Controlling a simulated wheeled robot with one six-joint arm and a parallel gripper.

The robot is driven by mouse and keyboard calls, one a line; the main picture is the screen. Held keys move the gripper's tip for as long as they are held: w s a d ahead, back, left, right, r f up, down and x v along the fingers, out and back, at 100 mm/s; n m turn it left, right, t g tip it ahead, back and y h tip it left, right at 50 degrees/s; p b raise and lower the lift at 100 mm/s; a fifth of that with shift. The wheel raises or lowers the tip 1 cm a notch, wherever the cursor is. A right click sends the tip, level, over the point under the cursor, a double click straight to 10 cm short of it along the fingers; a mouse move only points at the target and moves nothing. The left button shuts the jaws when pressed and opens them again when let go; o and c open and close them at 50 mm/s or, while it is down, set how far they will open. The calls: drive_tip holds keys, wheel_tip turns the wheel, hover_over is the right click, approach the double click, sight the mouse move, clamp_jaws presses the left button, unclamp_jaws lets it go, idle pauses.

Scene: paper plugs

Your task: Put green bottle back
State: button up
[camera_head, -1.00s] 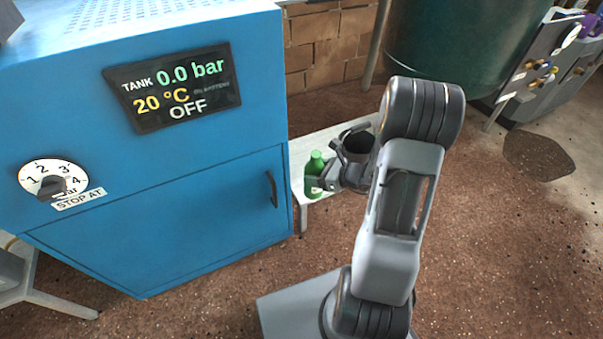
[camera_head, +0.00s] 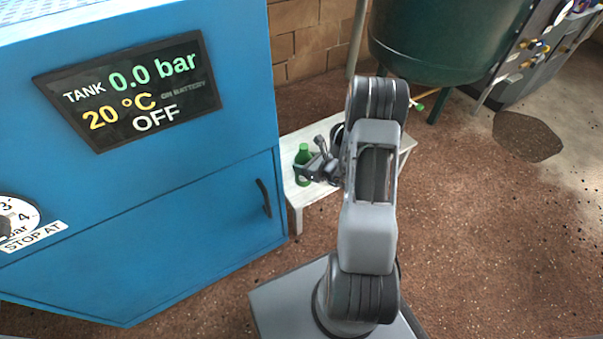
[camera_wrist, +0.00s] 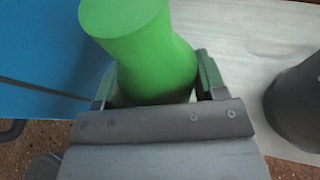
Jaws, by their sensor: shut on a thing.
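The green bottle (camera_head: 304,160) is upright, at the left part of a low pale bench (camera_head: 296,190), close beside the blue cabinet. My gripper (camera_head: 304,172) is shut on the bottle, with a finger on each side of it. In the wrist view the green bottle (camera_wrist: 150,50) stands between the fingers of my gripper (camera_wrist: 155,85), its cap toward the camera. Its lower part is hidden by the gripper body. I cannot tell whether its base touches the bench top.
The blue cabinet (camera_head: 150,220) with a display reading 0.0 bar and OFF stands just left of the bench. A dark round container (camera_wrist: 298,100) stands on the bench right of the bottle. A green tank (camera_head: 440,45) is behind.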

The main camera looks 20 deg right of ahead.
drive_tip(key=shift+w+a+f+b, duration=0.2)
drive_tip(key=shift+w+f+b, duration=0.3)
drive_tip(key=shift+w+f, duration=0.55)
drive_tip(key=shift+s+f+b, duration=0.1)
drive_tip(key=shift+f+b, duration=0.8)
drive_tip(key=shift+f, duration=0.7)
drive_tip(key=shift+f, duration=0.1)
drive_tip(key=o, duration=0.9)
drive_tip(key=shift+c, duration=0.2)
drive_tip(key=shift+r, duration=0.25)
drive_tip(key=p+v, duration=0.4)
drive_tip(key=v, duration=0.8)
drive_tip(key=shift+f, duration=0.2)
